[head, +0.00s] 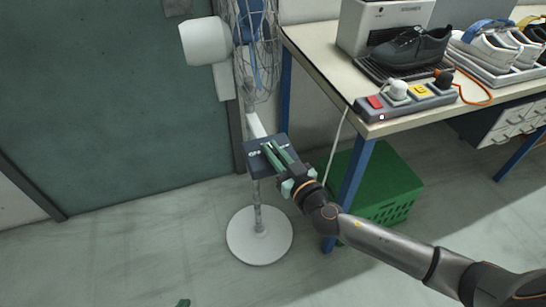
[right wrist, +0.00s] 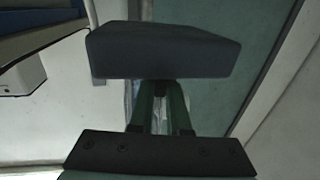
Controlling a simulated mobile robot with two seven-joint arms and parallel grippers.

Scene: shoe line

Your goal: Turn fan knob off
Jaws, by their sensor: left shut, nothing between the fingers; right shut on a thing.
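The fan stands on a round white base (head: 259,235), with a wire cage (head: 262,50) and a white motor housing (head: 205,41). A dark control box (head: 254,170) sits on its pole. My right gripper (head: 268,148) reaches the front of this box, its green fingers shut on the fan knob, which they hide. In the right wrist view the dark box (right wrist: 165,55) fills the upper middle, and the green fingers (right wrist: 160,92) run up to it. Only the green tip of my left gripper (head: 183,302) shows at the bottom edge of the head view, away from the fan.
A workbench (head: 330,55) at right carries a power strip (head: 408,103) with a lit switch, a machine and several shoes. Its blue leg (head: 352,190) and a green crate (head: 395,185) stand close behind my right arm. The floor left of the fan is clear.

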